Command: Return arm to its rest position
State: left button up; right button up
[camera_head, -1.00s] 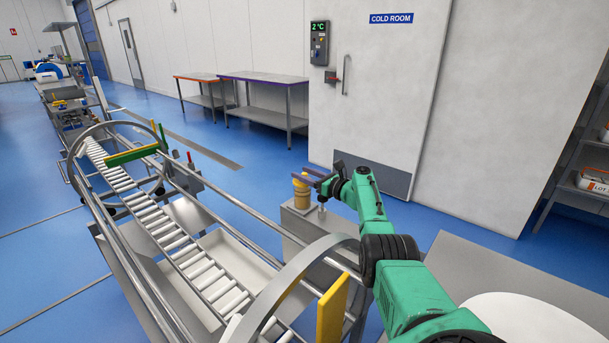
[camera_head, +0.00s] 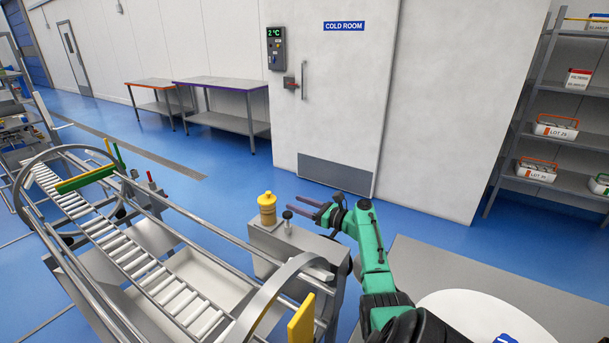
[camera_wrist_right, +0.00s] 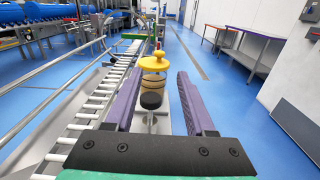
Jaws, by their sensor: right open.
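My right gripper (camera_head: 304,207) is on the green arm coming in from the lower right in the head view. Its purple fingers are apart and empty, beside a grey cabinet (camera_head: 290,243) at the conveyor's side. A yellow-capped knob or canister (camera_head: 267,207) and a small black-topped knob (camera_head: 287,217) stand on the cabinet. In the right wrist view the open fingers (camera_wrist_right: 152,100) show with the black knob (camera_wrist_right: 151,101) between them in the picture and the yellow-capped piece (camera_wrist_right: 153,68) beyond. Whether the fingers touch either cannot be told. My left gripper is not in view.
A roller conveyor (camera_head: 125,262) with metal rails and hoops runs along the left. A cold room door (camera_head: 345,100) and two steel tables (camera_head: 225,84) stand at the back. Shelves with tub carriers (camera_head: 556,127) are at the right. Blue floor is open between.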

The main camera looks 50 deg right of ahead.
jog(key=shift+s+d, duration=0.1)
jog(key=shift+s, duration=0.9)
